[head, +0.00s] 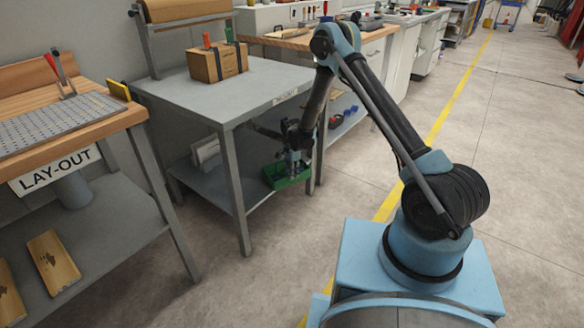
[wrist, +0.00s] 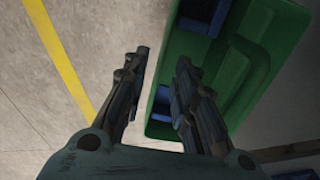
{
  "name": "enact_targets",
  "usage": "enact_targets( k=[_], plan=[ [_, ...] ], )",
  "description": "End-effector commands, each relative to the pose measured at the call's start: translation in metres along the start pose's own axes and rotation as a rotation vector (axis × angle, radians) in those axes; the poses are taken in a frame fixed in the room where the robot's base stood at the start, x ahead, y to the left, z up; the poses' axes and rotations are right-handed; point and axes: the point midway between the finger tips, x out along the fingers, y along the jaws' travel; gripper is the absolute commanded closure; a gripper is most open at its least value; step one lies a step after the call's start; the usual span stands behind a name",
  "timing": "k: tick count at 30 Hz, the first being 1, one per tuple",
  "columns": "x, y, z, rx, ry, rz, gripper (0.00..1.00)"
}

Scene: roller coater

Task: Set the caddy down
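The green caddy (head: 287,177) is at the front right corner of the lower shelf (head: 215,188) under the grey bench. I cannot tell whether its base fully rests on the shelf. In the wrist view the caddy (wrist: 255,75) fills the right half, with blue items inside. My gripper (head: 293,160) is right above it, pointing down. In the wrist view my gripper (wrist: 162,57) has its fingers apart, one over the floor and one over the caddy, with the caddy's left edge between them. Floor shows between the left finger and that edge.
The bench top (head: 240,88) above carries a cardboard box (head: 216,62). A white item (head: 207,153) stands further left on the lower shelf, and bench legs stand close by. Blue items (head: 345,113) lie on another shelf behind. The floor with the yellow line (head: 440,120) is clear.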

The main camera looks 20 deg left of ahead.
Motion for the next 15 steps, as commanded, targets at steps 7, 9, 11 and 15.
enact_targets(
  k=[7,9,11,15],
  plan=[
    [0.034,0.0,0.0,0.0,0.0,0.0,0.74],
    [0.041,0.0,0.0,0.0,0.0,0.0,0.74],
    [0.045,0.0,0.0,0.0,0.0,0.0,0.74],
    [0.052,0.0,0.0,0.0,0.0,0.0,0.74]
  ],
)
